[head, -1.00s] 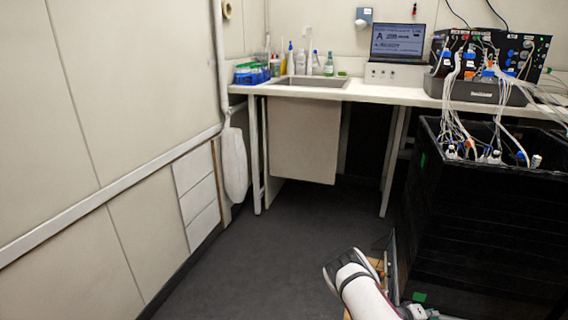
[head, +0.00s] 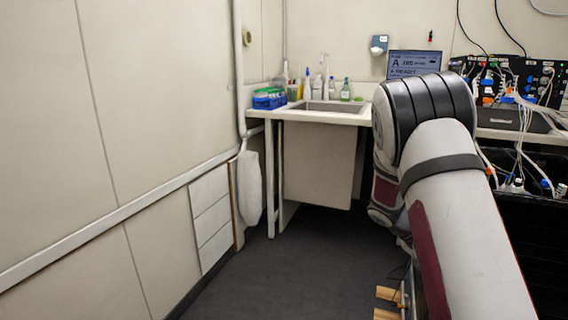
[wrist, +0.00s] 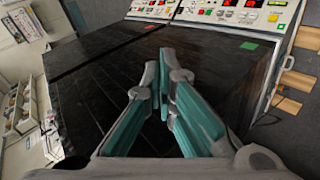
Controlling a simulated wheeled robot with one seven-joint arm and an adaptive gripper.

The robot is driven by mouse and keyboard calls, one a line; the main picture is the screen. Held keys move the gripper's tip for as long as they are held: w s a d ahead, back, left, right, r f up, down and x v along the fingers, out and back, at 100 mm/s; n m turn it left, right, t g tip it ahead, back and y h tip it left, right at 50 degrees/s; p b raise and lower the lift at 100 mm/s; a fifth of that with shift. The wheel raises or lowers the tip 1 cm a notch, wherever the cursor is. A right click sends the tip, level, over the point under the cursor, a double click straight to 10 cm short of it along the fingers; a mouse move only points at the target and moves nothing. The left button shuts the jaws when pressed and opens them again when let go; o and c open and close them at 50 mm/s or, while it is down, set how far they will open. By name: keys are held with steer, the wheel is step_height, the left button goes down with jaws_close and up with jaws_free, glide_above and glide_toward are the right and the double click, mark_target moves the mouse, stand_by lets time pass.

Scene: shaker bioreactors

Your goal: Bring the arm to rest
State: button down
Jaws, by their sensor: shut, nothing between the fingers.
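My gripper (wrist: 161,92) shows in the wrist view, its two grey and teal fingers closed together with nothing between them. It points over the dark top of a black box (wrist: 95,75), apart from the control panels beyond. In the head view my arm rises large at the right and bends near the bench; my gripper is not visible there.
A bench with a sink (head: 325,107) stands at the back, with bottles and a laptop (head: 413,64). A black cabled unit (head: 540,85) is at right. Control panels (wrist: 240,12) line the wrist view's top. The dark floor (head: 300,265) at centre is clear.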

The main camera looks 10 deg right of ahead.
steer(key=s+a+r+n+t+y, duration=0.2)
steer(key=s+a+r+y, duration=0.3)
steer(key=s+a+r, duration=1.15)
steer(key=s+a+n+t+y, duration=0.3)
steer(key=s+a+n+y, duration=0.25)
steer(key=s+a, duration=1)
step_height(320, 180, up, 29)
steer(key=t+h+p, duration=0.1)
steer(key=t+p, duration=0.2)
steer(key=p, duration=2.4)
steer(key=shift+w+d+p, duration=0.25)
steer(key=shift+p, duration=0.1)
steer(key=shift+d+n, duration=0.1)
steer(key=shift+n, duration=0.15)
